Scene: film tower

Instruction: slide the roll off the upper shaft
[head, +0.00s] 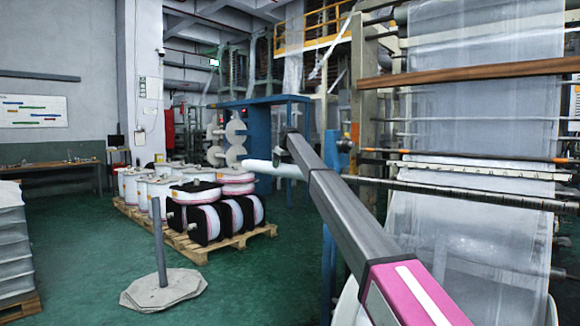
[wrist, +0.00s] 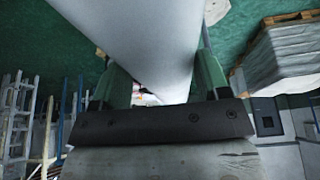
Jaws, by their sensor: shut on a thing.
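A smooth white roll (head: 262,168) sticks out to the left of the film machine in the head view. My gripper (head: 279,157) is at the end of my arm, reaching over the roll from above. In the wrist view the white roll (wrist: 145,40) runs between the two green fingers of my gripper (wrist: 158,62), which are shut on it. A dark ribbed shaft (head: 450,193) extends right from behind my arm, roughly in line with the roll. My arm hides where roll and shaft meet, so I cannot tell whether the roll is still around it.
A grey post on a flat stone-like base (head: 165,288) stands on the green floor. Behind it, a wooden pallet (head: 197,252) carries several white and black spools. A stack of white sheets (head: 12,245) is at the left edge. Film sheets (head: 470,110) hang at the right.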

